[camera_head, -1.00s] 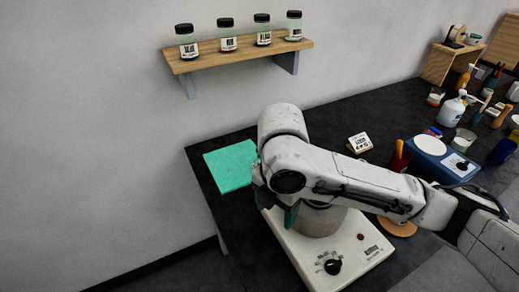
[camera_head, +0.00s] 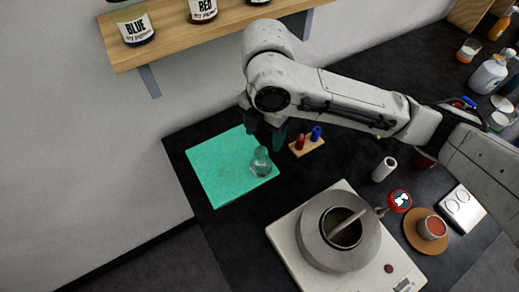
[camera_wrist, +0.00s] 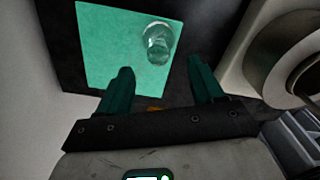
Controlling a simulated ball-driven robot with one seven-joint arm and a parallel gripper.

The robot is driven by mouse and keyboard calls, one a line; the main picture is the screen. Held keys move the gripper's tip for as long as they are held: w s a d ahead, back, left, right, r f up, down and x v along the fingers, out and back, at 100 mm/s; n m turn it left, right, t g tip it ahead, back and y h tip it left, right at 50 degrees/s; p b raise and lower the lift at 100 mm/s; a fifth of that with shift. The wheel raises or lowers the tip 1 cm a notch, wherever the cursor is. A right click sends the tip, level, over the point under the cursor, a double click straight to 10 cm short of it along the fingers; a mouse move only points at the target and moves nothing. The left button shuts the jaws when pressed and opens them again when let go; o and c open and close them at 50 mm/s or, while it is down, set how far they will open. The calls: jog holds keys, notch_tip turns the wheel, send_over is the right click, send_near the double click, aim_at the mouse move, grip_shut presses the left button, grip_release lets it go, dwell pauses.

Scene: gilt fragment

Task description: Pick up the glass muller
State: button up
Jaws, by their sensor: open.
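The glass muller (camera_head: 261,162) is a clear glass piece with a rounded knob. It stands on the right part of the green mat (camera_head: 212,172). In the wrist view the muller (camera_wrist: 158,43) is near the mat's (camera_wrist: 108,50) right edge, ahead of my fingers and between their lines. My gripper (camera_head: 266,140) is just behind and above the muller in the head view, partly hidden by my arm. In the wrist view my gripper (camera_wrist: 163,82) has its two dark green fingers wide apart, with nothing between them.
A grey pot (camera_head: 318,236) with a stick in it sits on a white hotplate (camera_head: 285,236) to the right. A small wooden rack (camera_head: 308,146) with red and blue pieces stands close beside my gripper. A wall shelf (camera_head: 180,43) with jars is above the mat.

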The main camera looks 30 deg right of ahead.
aim_at(261, 149)
notch_tip(261, 149, down, 4)
jog(key=shift+f, duration=0.1)
jog(key=shift+a+f+p, duration=0.2)
jog(key=shift+f+p, duration=0.2)
jog(key=shift+f, duration=0.95)
jog(key=shift+a+f+p, duration=0.15)
jog(key=shift+f+p, duration=0.2)
jog(key=shift+f, duration=0.95)
grip_shut()
